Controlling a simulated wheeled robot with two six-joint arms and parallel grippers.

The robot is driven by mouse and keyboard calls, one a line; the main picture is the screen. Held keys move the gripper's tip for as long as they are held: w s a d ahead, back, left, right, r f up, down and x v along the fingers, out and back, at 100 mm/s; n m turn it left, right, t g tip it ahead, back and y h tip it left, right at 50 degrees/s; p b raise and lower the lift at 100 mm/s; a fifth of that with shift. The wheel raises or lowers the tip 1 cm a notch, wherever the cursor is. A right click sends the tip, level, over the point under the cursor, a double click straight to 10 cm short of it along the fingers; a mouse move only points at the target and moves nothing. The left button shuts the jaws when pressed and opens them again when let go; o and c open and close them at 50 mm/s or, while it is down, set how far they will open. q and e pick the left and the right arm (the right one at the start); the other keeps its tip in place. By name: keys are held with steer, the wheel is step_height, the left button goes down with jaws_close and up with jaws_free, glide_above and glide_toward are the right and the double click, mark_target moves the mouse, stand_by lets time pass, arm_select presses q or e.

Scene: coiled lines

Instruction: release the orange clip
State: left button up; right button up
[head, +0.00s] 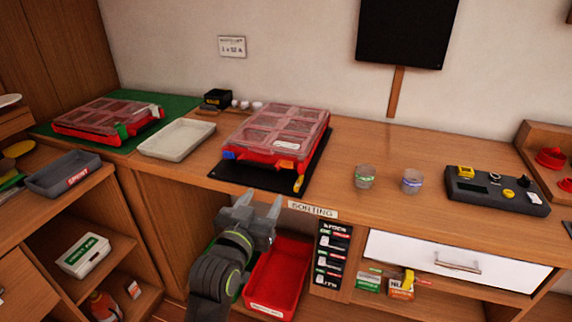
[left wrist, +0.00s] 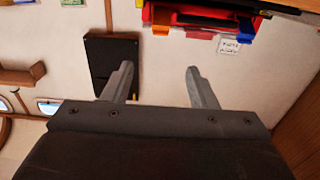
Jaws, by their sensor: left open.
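A red organiser case (head: 262,157) with a clear lid stands on a black mat (head: 238,177) on the worktop. In the left wrist view the case (left wrist: 185,17) shows at the top edge, partly cut off, with an orange clip (left wrist: 201,34) between a yellow clip (left wrist: 147,13) and a blue clip (left wrist: 245,30). My right gripper is out of view.
A red bin (head: 279,275) sits below the worktop, beside my left arm. A white tray (head: 176,138) and another red case (head: 105,118) stand to the left. Two small jars (head: 365,176) (head: 412,181) stand to the right. The worktop between case and jars is clear.

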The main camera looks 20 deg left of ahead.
mark_target(286, 163)
arm_select(q)
steer(key=w, duration=1.6)
steer(key=shift+w+d+p, duration=0.25)
steer(key=shift+d+p, duration=0.05)
steer(key=shift+p, duration=0.05)
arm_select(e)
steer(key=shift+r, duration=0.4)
arm_select(q)
steer(key=c, duration=1)
steer(key=shift+s+f+t+b, duration=0.15)
steer(key=shift+f+t+b, duration=0.25)
steer(key=shift+b, duration=0.95)
steer(key=shift+s+t, duration=0.1)
steer(key=shift+t, duration=0.3)
steer(key=shift+r, duration=0.1)
steer(key=o, duration=1)
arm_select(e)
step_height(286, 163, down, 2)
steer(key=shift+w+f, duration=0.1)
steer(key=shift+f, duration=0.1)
